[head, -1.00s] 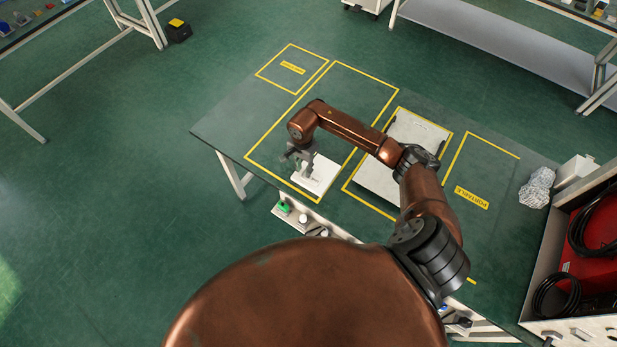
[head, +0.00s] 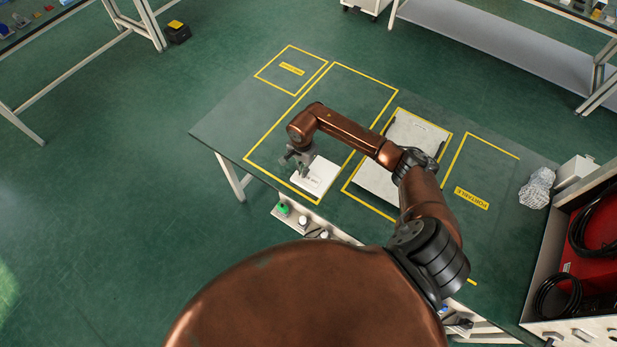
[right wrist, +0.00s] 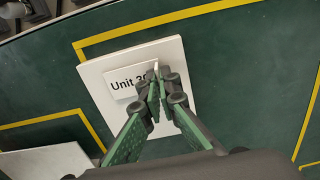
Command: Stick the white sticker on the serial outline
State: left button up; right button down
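The white sticker (right wrist: 122,84), a thin white label with the dark text "Unit" and digits partly hidden by a fingertip, is over a square white plate (right wrist: 177,53). I cannot tell whether it touches the plate. A thin upright white edge at its right end stands between the fingertips of my right gripper (right wrist: 157,80), which look closed on it. In the head view my right gripper (head: 304,172) is low over the white plate (head: 322,178). I cannot make out the serial outline; the sticker and fingers cover part of the plate. My left gripper is not in view.
The plate lies inside a yellow-taped area on the dark table (head: 225,128). A larger pale panel (head: 417,132) lies right of it, partly under my arm. A crumpled clear bag (head: 537,188) and a red-lined case (head: 590,245) are at the right. Small items line the front edge.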

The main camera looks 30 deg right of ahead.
jog(key=shift+r+p, duration=1.9)
jog(key=shift+r, duration=2.1)
